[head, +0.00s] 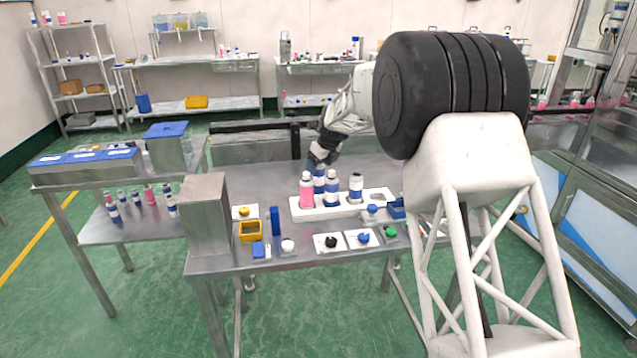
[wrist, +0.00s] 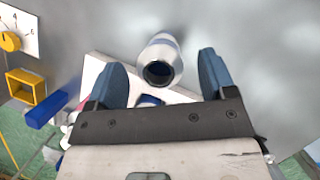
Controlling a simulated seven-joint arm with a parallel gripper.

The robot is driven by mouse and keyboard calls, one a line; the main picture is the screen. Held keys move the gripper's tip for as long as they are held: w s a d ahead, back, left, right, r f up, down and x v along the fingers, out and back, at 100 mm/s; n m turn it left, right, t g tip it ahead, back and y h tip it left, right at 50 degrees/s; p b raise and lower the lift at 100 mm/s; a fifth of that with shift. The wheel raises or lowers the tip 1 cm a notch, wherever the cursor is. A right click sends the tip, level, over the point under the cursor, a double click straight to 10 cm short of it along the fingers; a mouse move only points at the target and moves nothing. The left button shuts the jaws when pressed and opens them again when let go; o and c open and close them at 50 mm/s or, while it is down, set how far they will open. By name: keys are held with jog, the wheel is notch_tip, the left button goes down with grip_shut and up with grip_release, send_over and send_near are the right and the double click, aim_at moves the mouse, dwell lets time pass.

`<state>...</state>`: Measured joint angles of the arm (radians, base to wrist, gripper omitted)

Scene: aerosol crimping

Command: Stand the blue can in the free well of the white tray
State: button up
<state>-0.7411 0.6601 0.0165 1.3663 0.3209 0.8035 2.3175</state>
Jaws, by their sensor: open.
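The blue-and-white can (head: 319,184) stands on the grey table just behind the white tray (head: 347,211), partly hidden by the cans in front. In the wrist view the can (wrist: 166,47) is upright, with a dark opening in its top, between my two blue fingertips. My gripper (head: 322,158) is above this can in the head view. In the wrist view its jaws (wrist: 158,75) are open, with gaps on both sides. The tray holds a pink can (head: 307,190), another blue-and-white can (head: 331,189) and a whitish can (head: 356,188).
A tall grey box (head: 206,215) stands at the table's left end. The table behind the tray looks clear.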

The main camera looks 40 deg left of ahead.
jog(key=shift+x, duration=0.85)
jog(key=shift+c, duration=0.4)
grip_shut()
jog(key=shift+r, duration=0.15)
jog(key=shift+r, duration=4.9)
